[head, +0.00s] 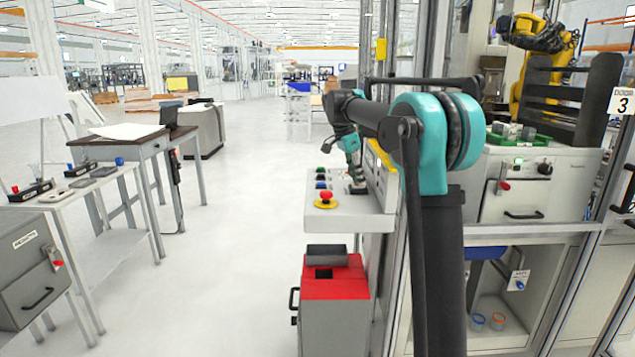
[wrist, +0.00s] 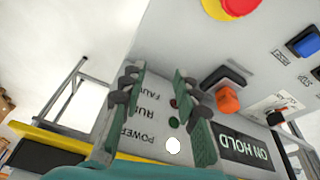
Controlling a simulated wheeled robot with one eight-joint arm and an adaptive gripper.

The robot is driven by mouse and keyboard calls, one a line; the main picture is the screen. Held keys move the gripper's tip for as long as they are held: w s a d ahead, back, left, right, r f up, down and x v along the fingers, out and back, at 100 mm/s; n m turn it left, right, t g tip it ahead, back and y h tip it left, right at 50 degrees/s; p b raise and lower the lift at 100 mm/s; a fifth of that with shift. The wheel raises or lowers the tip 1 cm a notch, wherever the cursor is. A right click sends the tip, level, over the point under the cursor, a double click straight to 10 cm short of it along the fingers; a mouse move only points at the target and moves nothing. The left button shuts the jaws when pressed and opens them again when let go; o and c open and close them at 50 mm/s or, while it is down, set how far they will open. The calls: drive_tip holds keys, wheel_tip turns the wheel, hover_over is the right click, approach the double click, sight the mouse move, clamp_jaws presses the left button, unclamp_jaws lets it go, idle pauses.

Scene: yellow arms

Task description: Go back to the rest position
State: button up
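My gripper (wrist: 159,80) is open in the wrist view, with its two green fingers apart and nothing held between them. In the head view my gripper (head: 354,172) hangs over the back part of a grey control panel (head: 345,222), and the arm reaches forward to it. Behind the fingers, the wrist view shows a plate with POWER, RUN and FAULT lettering (wrist: 150,113) and an ON HOLD display (wrist: 243,148). Whether the fingertips touch the panel cannot be told.
A red emergency stop (head: 326,197) sits on the panel's near side. A red-topped bin (head: 334,285) stands below. The left aisle floor (head: 240,230) is clear.

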drive_tip(key=s+d+f+n+t+y, duration=0.1)
drive_tip(key=s+d+f+n, duration=0.1)
drive_tip(key=s+f+n, duration=0.3)
drive_tip(key=s+d+f+n+t+y, duration=0.1)
drive_tip(key=s+f+n, duration=0.3)
drive_tip(key=s+f, duration=1)
drive_tip(key=s+d+f+n+t+y, duration=0.1)
drive_tip(key=s+d+f+n, duration=0.2)
drive_tip(key=s+f, duration=0.6)
drive_tip(key=s+n, duration=0.2)
drive_tip(key=s, duration=0.7)
drive_tip(key=shift+s+f+n+t+y, duration=0.15)
drive_tip(key=shift+f+n+t+y, duration=0.15)
